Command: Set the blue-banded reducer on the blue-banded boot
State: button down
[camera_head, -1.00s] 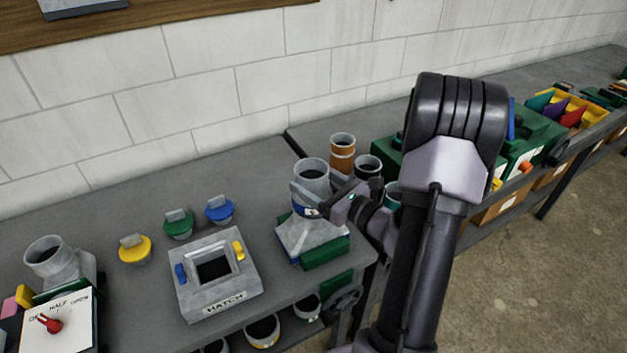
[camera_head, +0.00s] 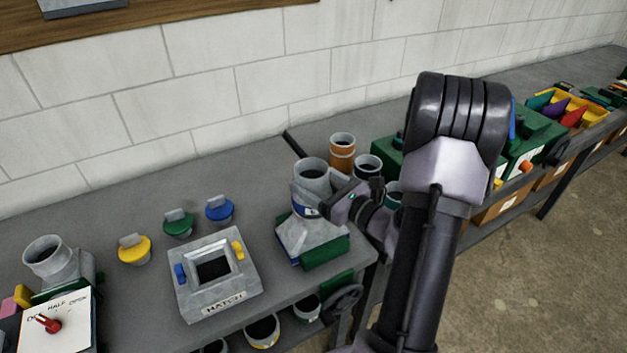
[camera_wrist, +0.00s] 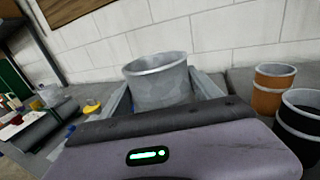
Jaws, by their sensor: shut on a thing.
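The reducer (camera_head: 311,176) is a grey round sleeve, upright, directly over the boot in the head view. The boot (camera_head: 304,238) is a grey flared piece with a square foot, at the bench's front right. A blue band shows where the two meet; I cannot tell which piece bears it, or whether they touch fully. My gripper (camera_head: 322,203) reaches in from the right and is shut on the reducer. In the wrist view the reducer (camera_wrist: 160,82) stands between my two fingers; its lower part and the boot are hidden.
A grey hatch box (camera_head: 208,300) stands left of the boot, with yellow (camera_head: 134,251), green (camera_head: 178,224) and blue (camera_head: 219,209) caps behind it. An orange sleeve (camera_head: 342,155) and a dark sleeve (camera_head: 368,168) stand close behind my gripper. A green block (camera_head: 325,253) lies at the boot's front.

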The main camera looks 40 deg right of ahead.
jog(key=shift+f+b, duration=0.5)
jog(key=shift+f, duration=0.05)
jog(key=shift+c, duration=2)
grip_release()
jog(key=s+d+b, duration=0.1)
jog(key=s+b, duration=0.1)
jog(key=s, duration=0.9)
